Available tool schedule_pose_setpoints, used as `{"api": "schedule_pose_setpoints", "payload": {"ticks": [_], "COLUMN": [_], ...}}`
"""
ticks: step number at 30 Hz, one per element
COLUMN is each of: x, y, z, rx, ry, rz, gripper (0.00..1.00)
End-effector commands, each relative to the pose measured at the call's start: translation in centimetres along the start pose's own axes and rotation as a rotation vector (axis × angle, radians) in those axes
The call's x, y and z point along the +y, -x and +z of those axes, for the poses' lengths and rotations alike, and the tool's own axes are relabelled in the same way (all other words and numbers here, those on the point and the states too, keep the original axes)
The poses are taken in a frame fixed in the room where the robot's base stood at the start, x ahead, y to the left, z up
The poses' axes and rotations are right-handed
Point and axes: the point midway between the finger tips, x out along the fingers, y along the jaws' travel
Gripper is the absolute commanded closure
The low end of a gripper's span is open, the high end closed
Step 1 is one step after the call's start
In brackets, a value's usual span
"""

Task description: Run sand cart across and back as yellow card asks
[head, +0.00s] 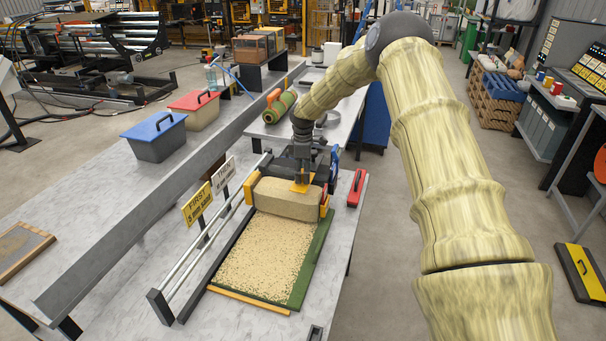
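The yellow card (197,204) reads "FIRST" and what looks like "5 mm sand". A white card (224,176) stands behind it, its text too small to read. My gripper (301,181) points down at a yellow part on top of the cart. Its fingertips are too small to show whether they grip.
Metal rails (205,243) run along the bed's left side. A red block (357,188) lies right of the cart. A green roll (280,106) lies beyond. Blue-lidded (155,137) and red-lidded (195,109) bins stand on the left bench. The floor at right is mostly open.

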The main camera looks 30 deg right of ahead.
Motion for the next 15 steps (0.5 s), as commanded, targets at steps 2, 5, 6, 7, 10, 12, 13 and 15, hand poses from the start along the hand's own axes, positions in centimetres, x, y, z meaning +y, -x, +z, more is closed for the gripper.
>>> {"api": "schedule_pose_setpoints", "payload": {"ticks": [2, 5, 6, 7, 10, 12, 13, 15], "x": [-0.1, -0.2, -0.2, -0.2, -0.2, -0.2, -0.1, -0.1], "y": [-0.1, -0.1, -0.1, -0.1, 0.2, 0.8, 1.1, 2.2], "z": [0.0, -0.1, -0.1, -0.1, -0.1, -0.1, -0.1, -0.1], "rx": [-0.001, -0.001, -0.001, -0.001, -0.001, 0.0, 0.0, 0.0], "ry": [0.001, 0.001, 0.001, 0.001, 0.002, 0.002, 0.002, 0.002], "rz": [-0.002, -0.004, -0.004, -0.004, -0.004, -0.004, -0.003, -0.003], "gripper": [0.49, 0.49, 0.49, 0.49, 0.49, 0.49, 0.49, 0.49]}}
